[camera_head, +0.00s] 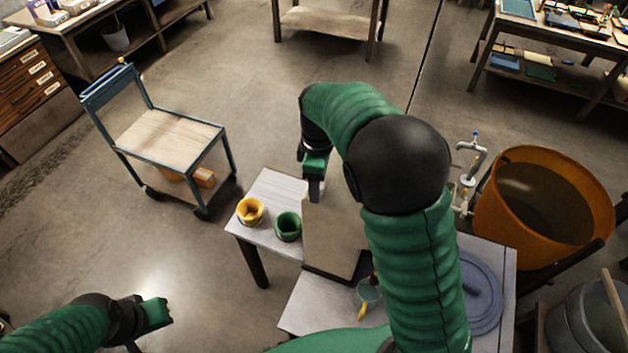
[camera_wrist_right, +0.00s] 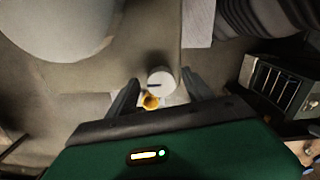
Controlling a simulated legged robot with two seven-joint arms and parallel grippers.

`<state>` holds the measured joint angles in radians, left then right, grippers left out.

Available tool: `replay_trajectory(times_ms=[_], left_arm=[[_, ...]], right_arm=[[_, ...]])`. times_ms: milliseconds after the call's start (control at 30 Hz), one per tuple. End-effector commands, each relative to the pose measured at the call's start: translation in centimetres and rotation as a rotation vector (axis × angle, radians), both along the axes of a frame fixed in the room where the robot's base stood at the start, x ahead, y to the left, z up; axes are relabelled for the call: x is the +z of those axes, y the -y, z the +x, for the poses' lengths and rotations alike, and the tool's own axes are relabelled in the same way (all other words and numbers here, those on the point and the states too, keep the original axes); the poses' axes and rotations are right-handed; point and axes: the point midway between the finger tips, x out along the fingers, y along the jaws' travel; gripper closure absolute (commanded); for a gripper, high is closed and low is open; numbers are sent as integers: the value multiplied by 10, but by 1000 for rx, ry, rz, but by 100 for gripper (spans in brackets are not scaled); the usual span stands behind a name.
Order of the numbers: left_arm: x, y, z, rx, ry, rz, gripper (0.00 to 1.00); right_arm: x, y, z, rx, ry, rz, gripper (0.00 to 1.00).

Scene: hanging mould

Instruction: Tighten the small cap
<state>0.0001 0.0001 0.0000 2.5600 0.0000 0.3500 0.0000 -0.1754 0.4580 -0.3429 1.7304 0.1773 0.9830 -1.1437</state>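My right gripper (camera_head: 315,192) points down at the upper left edge of an upright grey-beige block (camera_head: 333,238) on the table. In the wrist view its two fingers (camera_wrist_right: 160,95) are spread apart. A pale round piece with a dark slot (camera_wrist_right: 160,80) shows between and beyond the fingertips; it may be the small cap, but I cannot tell whether the fingers touch it. I cannot make out the cap in the head view. My left gripper (camera_head: 164,314) is low at the left, away from the table; its finger opening is unclear.
A yellow cup (camera_head: 250,213) and a green cup (camera_head: 288,228) stand on the table (camera_head: 275,190) left of the block. A blue round lid (camera_head: 483,290) lies at right. An orange tub (camera_head: 540,250) and a tap (camera_head: 472,150) are beyond. A cart (camera_head: 168,135) stands left.

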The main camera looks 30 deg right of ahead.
Motion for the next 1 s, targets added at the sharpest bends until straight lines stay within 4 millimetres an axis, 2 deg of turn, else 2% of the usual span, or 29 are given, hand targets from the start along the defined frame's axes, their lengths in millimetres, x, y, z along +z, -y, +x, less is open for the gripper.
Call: replay_trajectory(times_ms=[233, 367, 467, 800, 900, 1000], left_arm=[[-1, 0, 0, 0, 0, 0, 100], [-5, 0, 0, 0, 0, 0, 100], [-13, 0, 0, 0, 0, 0, 100], [-28, 0, 0, 0, 0, 0, 100], [-29, 0, 0, 0, 0, 0, 100], [-29, 0, 0, 0, 0, 0, 100]], right_arm=[[-1, -3, 2, 2, -1, 1, 41], [10, -4, 3, 2, 4, 2, 41], [31, -3, 3, 2, 7, 2, 41], [130, 2, 1, 0, 5, 2, 41], [151, 2, 1, 0, 3, 3, 41], [162, 3, 1, 0, 1, 3, 41]])
